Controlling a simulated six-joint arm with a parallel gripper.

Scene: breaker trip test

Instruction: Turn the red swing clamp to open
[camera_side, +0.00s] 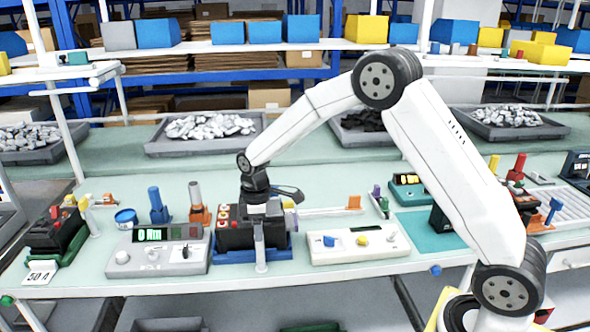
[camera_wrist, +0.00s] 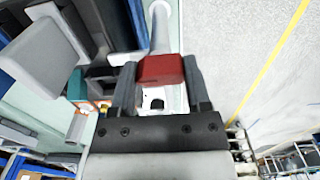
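The red swing clamp (camera_wrist: 161,69) shows in the wrist view as a red block between my two fingers, in line with a pale post (camera_wrist: 160,28). My gripper (camera_wrist: 160,85) has one finger along each side of it; the block fills the gap and both fingers appear to touch it. In the side view my gripper (camera_side: 257,197) points down over a black breaker (camera_side: 236,240) in a blue holder (camera_side: 228,257). A pale upright post (camera_side: 260,247) stands at the holder's front. The red clamp cannot be made out in the side view.
A grey meter box (camera_side: 157,258) with a green display stands left of the holder. Blue (camera_side: 158,206) and orange-based (camera_side: 198,206) upright tools stand behind on the left. The bench's front edge is close.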

